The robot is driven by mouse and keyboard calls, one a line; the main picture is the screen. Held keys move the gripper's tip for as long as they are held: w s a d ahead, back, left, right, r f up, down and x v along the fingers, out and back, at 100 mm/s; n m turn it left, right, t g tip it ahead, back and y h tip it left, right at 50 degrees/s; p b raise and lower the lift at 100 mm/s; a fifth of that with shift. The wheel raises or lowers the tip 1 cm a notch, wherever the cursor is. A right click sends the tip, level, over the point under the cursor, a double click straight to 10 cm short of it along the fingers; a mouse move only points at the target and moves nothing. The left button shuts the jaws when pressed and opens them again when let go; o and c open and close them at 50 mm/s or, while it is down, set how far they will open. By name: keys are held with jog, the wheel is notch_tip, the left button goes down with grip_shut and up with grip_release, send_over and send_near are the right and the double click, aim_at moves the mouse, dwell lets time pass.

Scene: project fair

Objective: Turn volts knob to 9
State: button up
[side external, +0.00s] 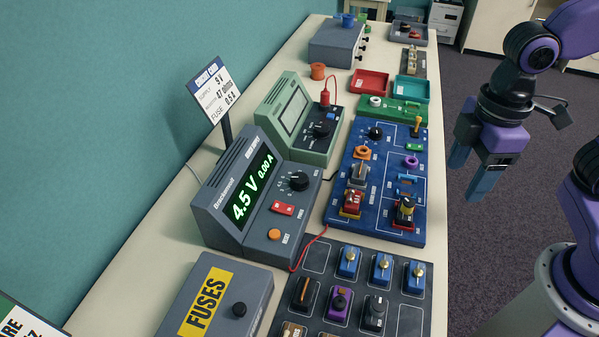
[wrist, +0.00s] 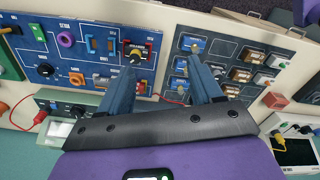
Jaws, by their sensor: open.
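The volts knob (side external: 298,181) is a round black knob on the sloped front of the grey power supply (side external: 225,205) in the side view. The supply's green display (side external: 250,190) reads 4.5 V and 0.00 A. A red switch (side external: 283,208) and an orange button (side external: 274,234) sit below the knob. My gripper (side external: 468,182) is open and empty, up to the right of the bench in the side view, well apart from the knob. In the wrist view its two blue fingers (wrist: 162,65) are spread with nothing between them. The volts knob cannot be made out there.
A green meter (side external: 300,115) with its own black dial stands behind the supply. The blue circuit board (side external: 375,215) and the dark parts tray (side external: 320,258) lie to the right and front. A fuse box (side external: 255,292) sits in front. A red lead (side external: 308,246) runs nearby.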

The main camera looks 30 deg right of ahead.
jog(key=w+a+r+n, duration=0.1)
jog(key=w+a+r, duration=0.2)
jog(key=w+a, duration=0.8)
jog(key=n, duration=0.1)
send_near(300, 177)
notch_tip(300, 177, down, 9)
jog(key=shift+a+r, duration=0.1)
jog(key=shift+a, duration=0.05)
jog(key=shift+c, duration=0.3)
jog(key=c, duration=1)
